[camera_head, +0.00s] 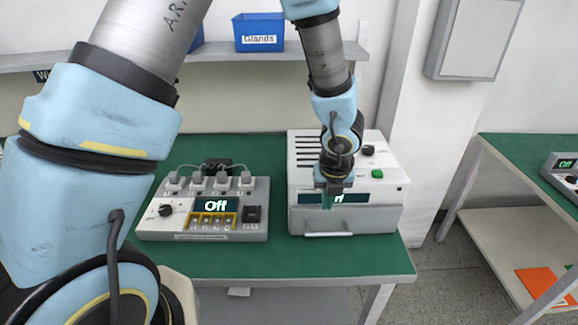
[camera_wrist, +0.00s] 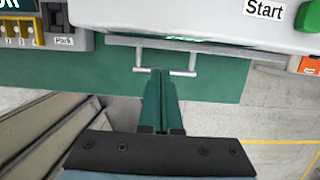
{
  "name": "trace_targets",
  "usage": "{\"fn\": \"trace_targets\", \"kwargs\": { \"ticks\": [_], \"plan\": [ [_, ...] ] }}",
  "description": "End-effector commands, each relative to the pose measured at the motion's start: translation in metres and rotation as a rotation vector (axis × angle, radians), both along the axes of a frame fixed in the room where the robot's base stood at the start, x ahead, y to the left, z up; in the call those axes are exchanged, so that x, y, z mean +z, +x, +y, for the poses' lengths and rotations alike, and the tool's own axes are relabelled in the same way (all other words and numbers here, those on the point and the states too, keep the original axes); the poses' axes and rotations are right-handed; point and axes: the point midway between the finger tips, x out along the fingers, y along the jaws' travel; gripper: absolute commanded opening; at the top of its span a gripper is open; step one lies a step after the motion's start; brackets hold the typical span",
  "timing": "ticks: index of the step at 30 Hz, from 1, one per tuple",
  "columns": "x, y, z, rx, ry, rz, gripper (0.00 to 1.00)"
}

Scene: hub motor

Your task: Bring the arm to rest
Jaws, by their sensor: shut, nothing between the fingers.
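My gripper (camera_head: 327,197) hangs at the end of my blue and grey arm, in front of the right-hand machine's display in the head view. In the wrist view my gripper (camera_wrist: 160,76) shows two dark green fingers pressed together with nothing between them. The fingertips appear near the metal handle (camera_wrist: 189,62) of the white machine; I cannot tell whether they touch it. The white machine (camera_head: 306,213) stands on the green table, with black and green buttons on top. Its display is partly hidden by my gripper.
A grey box (camera_head: 260,190) with an "Off" display stands left of the machine on the green table (camera_head: 300,266). A shelf (camera_head: 230,52) above holds a blue bin (camera_head: 258,30) labelled "Glands". Another table (camera_head: 530,152) is at the right, past a white pillar (camera_head: 400,120).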

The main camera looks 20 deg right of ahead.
Motion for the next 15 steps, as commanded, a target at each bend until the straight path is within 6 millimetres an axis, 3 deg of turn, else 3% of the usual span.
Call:
{"fn": "trace_targets", "kwargs": {
  "ticks": [5,8,11,15],
  "plan": [
    [0.002,0.004,0.005,0.045,-0.005,0.001,0.00],
    [0.008,0.025,0.028,0.233,-0.027,0.006,0.00],
    [0.020,0.056,0.073,0.598,-0.072,0.014,0.00],
    [0.042,0.091,0.164,1.329,-0.185,0.030,0.00]
  ]
}}
